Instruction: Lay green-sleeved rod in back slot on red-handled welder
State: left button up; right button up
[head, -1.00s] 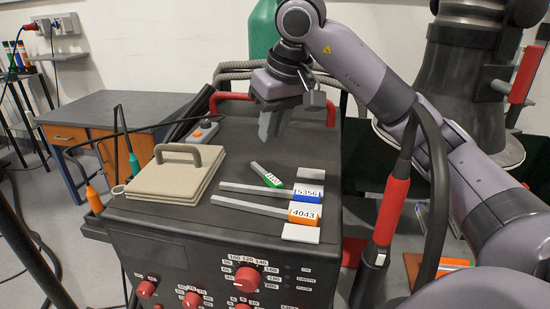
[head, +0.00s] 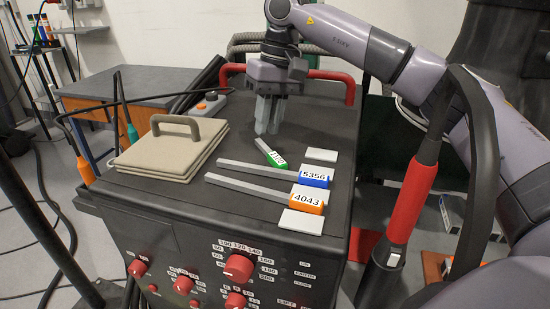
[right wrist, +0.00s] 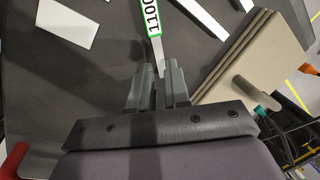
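The green-sleeved rod (head: 272,155), marked 1100, lies askew on the dark top of the red-handled welder (head: 230,215). It also shows in the right wrist view (right wrist: 153,18). A blue-sleeved rod (head: 312,177) and an orange-sleeved rod (head: 306,199) lie roughly parallel in front of it, between a back pale plate (head: 322,155) and a front pale plate (head: 302,222). I cannot make out the slots. My right gripper (head: 268,131) points down by the green rod's bare grey end. In the right wrist view its fingers (right wrist: 159,72) are slightly apart, with that end in line between them. My left gripper is not in view.
A stack of beige pads with a handle (head: 172,151) sits on the welder's left side. The red handle bar (head: 345,82) runs behind my right gripper. A red-gripped lever (head: 413,200) stands at the right. A small box with an orange button (head: 211,97) lies at the back left.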

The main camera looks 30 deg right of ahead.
jog(key=shift+s+a+f, duration=0.1)
jog(key=shift+s+f, duration=0.05)
jog(key=shift+f, duration=0.45)
jog(key=shift+s+a+f, duration=0.1)
jog(key=shift+f, duration=0.5)
jog(key=shift+a+f, duration=0.1)
jog(key=shift+f, duration=0.4)
grip_shut()
jog(key=shift+r, duration=0.15)
notch_tip(320, 180, up, 11)
notch_tip(320, 180, up, 9)
jog(key=p, duration=0.4)
send_over(265, 148)
jog(key=shift+d, duration=0.2)
